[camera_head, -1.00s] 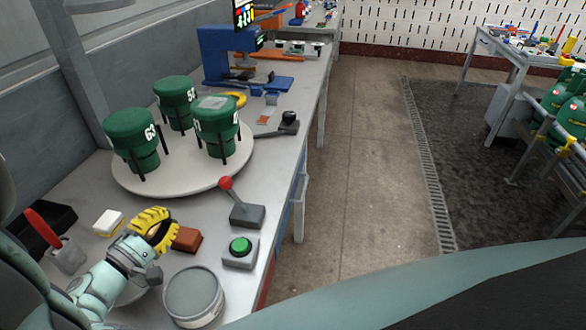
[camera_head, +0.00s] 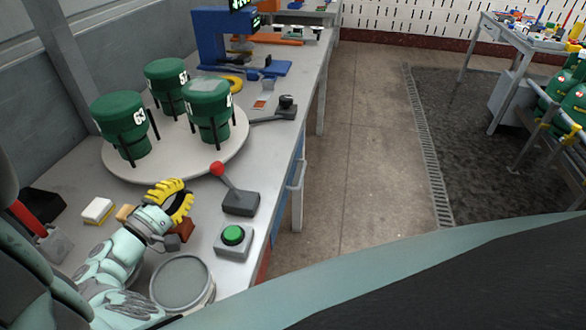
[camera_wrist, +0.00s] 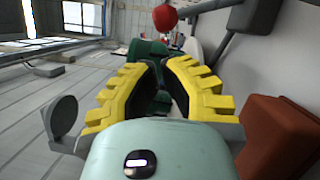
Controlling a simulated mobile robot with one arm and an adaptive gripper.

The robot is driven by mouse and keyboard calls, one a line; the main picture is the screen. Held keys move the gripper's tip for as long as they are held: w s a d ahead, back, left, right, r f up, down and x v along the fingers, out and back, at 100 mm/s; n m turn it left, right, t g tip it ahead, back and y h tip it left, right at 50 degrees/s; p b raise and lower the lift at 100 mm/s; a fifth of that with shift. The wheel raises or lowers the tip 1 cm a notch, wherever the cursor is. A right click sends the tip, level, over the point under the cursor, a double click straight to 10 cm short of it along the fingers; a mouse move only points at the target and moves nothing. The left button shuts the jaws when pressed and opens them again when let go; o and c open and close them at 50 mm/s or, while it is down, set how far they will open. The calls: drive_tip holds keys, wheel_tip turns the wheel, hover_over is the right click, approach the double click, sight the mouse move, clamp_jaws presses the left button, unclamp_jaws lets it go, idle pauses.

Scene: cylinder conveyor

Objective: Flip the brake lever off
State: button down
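A lever with a red ball knob (camera_head: 217,168) stands on a dark grey base (camera_head: 240,202) on the bench, its rod leaning left. Its red knob also shows at the top of the wrist view (camera_wrist: 165,18). A second, black-knobbed lever (camera_head: 286,101) lies farther back by the bench's right edge. Neither has a readable label. My gripper (camera_head: 180,198) has yellow ribbed fingers and is left of and nearer than the red-knobbed lever, not touching it. In the wrist view its fingers (camera_wrist: 160,65) are apart with nothing between them.
A green button box (camera_head: 233,236), a round grey tin (camera_head: 181,283) and a reddish-brown block (camera_head: 182,231) are close to my gripper. A white turntable (camera_head: 170,170) bears green numbered cylinders (camera_head: 117,116) behind it. A yellow-white block (camera_head: 98,211) lies to the left.

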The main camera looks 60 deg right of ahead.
drive_tip(key=d, duration=0.6)
drive_tip(key=shift+w+r, duration=0.15)
drive_tip(key=shift+r, duration=0.15)
drive_tip(key=shift+s+r+m, duration=0.2)
drive_tip(key=shift+s+m, duration=0.05)
drive_tip(key=shift+m, duration=0.05)
drive_tip(key=shift+s+d+r+m, duration=0.2)
drive_tip(key=shift+s+r+m, duration=0.1)
drive_tip(key=shift+s+m, duration=0.25)
drive_tip(key=s+d+r+m+y+b, duration=0.1)
drive_tip(key=s+d+m+y+b, duration=0.1)
drive_tip(key=s+m, duration=0.4)
drive_tip(key=shift+s+d+r+m+y+b, duration=0.35)
drive_tip(key=shift+s+d, duration=0.35)
drive_tip(key=shift+s, duration=0.3)
idle(0.3)
